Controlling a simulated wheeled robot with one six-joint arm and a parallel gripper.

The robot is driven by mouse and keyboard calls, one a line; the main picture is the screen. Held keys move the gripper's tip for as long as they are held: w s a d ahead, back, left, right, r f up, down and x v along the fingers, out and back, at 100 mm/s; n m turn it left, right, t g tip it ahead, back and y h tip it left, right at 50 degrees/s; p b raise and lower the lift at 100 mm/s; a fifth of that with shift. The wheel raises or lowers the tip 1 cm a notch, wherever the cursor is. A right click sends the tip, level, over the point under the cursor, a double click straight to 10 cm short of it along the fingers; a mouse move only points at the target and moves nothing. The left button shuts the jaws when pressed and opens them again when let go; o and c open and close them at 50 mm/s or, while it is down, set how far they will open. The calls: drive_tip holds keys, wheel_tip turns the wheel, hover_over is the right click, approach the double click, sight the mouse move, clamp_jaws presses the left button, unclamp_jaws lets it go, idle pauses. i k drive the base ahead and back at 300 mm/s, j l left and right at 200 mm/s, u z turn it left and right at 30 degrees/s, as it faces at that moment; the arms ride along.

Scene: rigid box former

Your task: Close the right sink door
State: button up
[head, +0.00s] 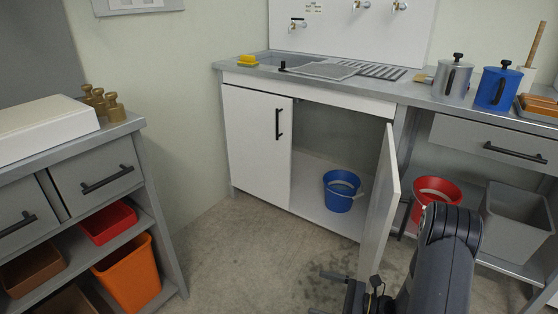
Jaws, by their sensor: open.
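The right sink door (384,208) stands wide open, swung out from the cabinet and seen nearly edge-on. Its dark handle (405,218) shows on the right side of the door. The left sink door (257,145) is shut. My gripper (322,292) is open and empty, low at the bottom of the head view. It appears near the lower free edge of the right door, on its left side. I cannot tell whether it touches the door. My arm hides part of the area right of the door.
A blue bucket (341,190) stands inside the open sink cabinet. A red bucket (437,190) and a grey bin (516,222) sit on the shelf to the right. A drawer unit (98,178) stands at left. The floor (240,255) between is clear.

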sight(386, 194)
drive_tip(key=i+j, duration=0.2)
drive_tip(key=j, duration=0.15)
drive_tip(key=i+j, duration=0.45)
drive_tip(key=i, duration=0.2)
drive_tip(key=i+j+z, duration=0.1)
drive_tip(key=i+j, duration=0.15)
drive_tip(key=i, duration=0.15)
drive_tip(key=i+j, duration=0.3)
drive_tip(key=i, duration=0.15)
